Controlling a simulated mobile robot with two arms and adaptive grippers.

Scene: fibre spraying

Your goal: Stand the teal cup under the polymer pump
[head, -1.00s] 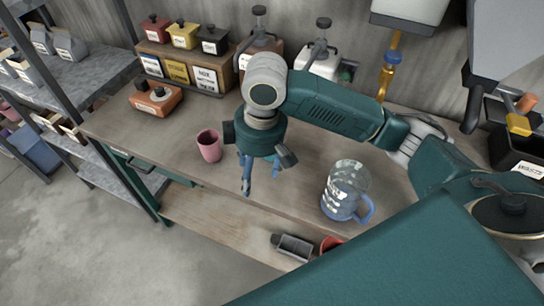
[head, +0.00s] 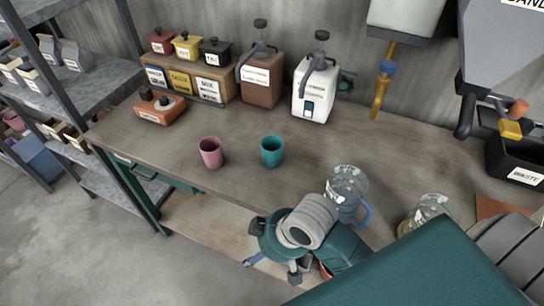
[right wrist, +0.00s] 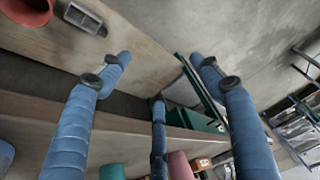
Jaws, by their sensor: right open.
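The teal cup (head: 271,152) stands upright on the worktop, just right of the pink cup (head: 211,152). Two pump dispensers stand at the back, a brown one (head: 262,82) and a white one (head: 314,92). Their labels are too small to read, so I cannot tell which is the polymer pump. The teal cup is in front of both, apart from them. My right gripper (head: 275,266) is open and empty at the worktop's front edge, well away from the cup. In the right wrist view its spread fingers (right wrist: 160,75) hold nothing. My left gripper is not in view.
A clear jug with a blue handle (head: 346,190) stands close to my right wrist. Labelled boxes (head: 185,82) and an orange container (head: 158,106) are at the back left. A black waste bin (head: 517,160) is at the right. The worktop between cup and pumps is clear.

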